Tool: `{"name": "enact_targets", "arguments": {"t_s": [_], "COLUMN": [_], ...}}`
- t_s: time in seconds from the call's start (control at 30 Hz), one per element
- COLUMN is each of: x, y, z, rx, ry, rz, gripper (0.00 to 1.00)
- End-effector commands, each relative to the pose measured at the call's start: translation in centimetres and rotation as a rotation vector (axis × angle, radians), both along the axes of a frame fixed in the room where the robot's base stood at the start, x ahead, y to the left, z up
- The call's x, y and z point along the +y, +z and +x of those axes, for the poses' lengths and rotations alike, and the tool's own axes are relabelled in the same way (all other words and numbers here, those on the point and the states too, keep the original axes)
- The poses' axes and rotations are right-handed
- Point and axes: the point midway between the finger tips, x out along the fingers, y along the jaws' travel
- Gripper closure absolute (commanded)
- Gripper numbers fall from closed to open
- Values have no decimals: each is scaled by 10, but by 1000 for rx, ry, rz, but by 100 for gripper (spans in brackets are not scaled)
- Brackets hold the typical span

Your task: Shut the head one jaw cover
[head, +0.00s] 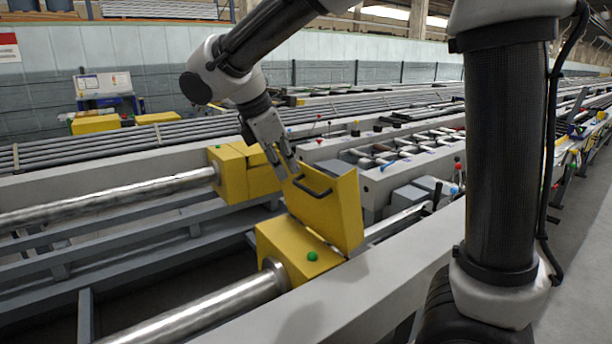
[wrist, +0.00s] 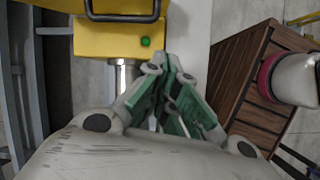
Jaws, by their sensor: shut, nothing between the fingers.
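The yellow jaw cover (head: 327,207) stands raised and tilted on the near yellow jaw housing (head: 287,254), with a black handle (head: 312,188) on its face. A green knob (head: 312,256) sits on the housing. My gripper (head: 293,170) is shut and empty, at the cover's upper left edge in the head view; whether it touches is unclear. In the wrist view my gripper (wrist: 170,62) points toward the housing (wrist: 95,46), with the green knob (wrist: 145,42) close to the fingertips. The handle (wrist: 122,16) shows at the top edge there; most of the cover is out of that view.
A second yellow housing (head: 230,175) stands behind to the left, on another steel bar (head: 120,196). A steel bar (head: 205,309) runs out of the near housing. A pale machine rail (head: 380,268) lies to the right. A brown slatted wooden surface (wrist: 243,78) shows in the wrist view.

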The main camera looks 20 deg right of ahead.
Motion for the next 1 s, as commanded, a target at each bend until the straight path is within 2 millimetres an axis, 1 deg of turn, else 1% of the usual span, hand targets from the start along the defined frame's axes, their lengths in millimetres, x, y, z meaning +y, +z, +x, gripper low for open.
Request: {"name": "enact_targets", "arguments": {"t_s": [0.03, 0.07, 0.17, 0.33, 0.43, 0.57, 0.8, 0.93, 1.0], "x": [-1, -2, -6, -10, -12, -21, -44, -56, -67], "y": [8, 11, 17, 17, 12, -4, -49, -72, -68], "z": [3, 5, 6, 4, 5, 7, 14, 18, 22], "rx": [6, 12, 45, 87, 94, 95, 97, 96, 90], "ry": [42, 68, 139, 207, 219, 218, 215, 216, 212], "rz": [-15, -28, -63, -88, -90, -91, -90, -90, -86], "gripper": [100, 100, 100, 100, 100, 100, 100, 100, 100]}}
